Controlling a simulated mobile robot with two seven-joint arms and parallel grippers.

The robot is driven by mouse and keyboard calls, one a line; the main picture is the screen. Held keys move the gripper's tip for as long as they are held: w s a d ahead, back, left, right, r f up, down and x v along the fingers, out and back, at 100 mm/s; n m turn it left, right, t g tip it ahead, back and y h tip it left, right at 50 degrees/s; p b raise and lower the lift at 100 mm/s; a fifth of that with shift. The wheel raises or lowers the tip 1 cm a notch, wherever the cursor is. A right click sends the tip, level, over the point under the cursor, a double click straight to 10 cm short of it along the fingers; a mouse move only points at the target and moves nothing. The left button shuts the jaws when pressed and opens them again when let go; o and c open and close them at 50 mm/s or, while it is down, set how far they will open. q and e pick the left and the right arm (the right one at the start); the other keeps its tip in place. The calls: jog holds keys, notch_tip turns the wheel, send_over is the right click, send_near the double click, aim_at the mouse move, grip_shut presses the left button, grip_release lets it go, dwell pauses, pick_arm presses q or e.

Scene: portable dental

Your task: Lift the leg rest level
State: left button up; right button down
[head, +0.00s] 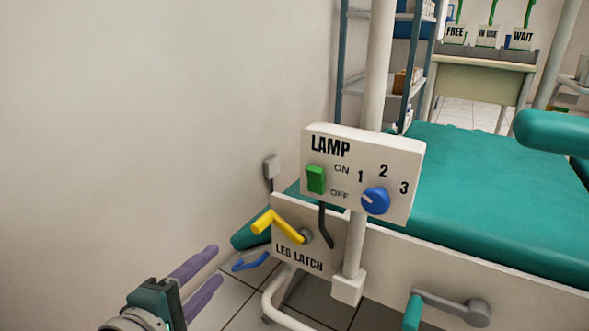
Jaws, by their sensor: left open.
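The leg rest (249,232) is a teal padded piece at the left end of the couch. It slopes down to the left, and much of it is hidden behind the leg latch panel (300,259). A blue handle (250,262) shows low beside it. The yellow latch lever (278,226) points up and left from its grey pivot on the panel. My left gripper (215,266) is at the lower left with its purple fingers apart. It is empty and appears a little left of the blue handle; the gap in depth is unclear. My right gripper is out of view.
A lamp box (355,172) with a green switch and blue knob sits on a white post (354,256) ahead. The teal couch (470,190) fills the right, with a grey crank (452,303) on its side. A bare wall (150,120) stands at left.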

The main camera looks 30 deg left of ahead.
pick_arm(q)
notch_tip(320, 180, up, 9)
jog(key=s+m+g+p, duration=0.1)
jog(key=m+p, duration=0.1)
jog(key=p, duration=0.5)
jog(key=shift+d+m+p, duration=0.3)
jog(key=shift+d+p, duration=0.1)
jog(key=shift+d, duration=0.05)
jog(key=shift+r, duration=0.15)
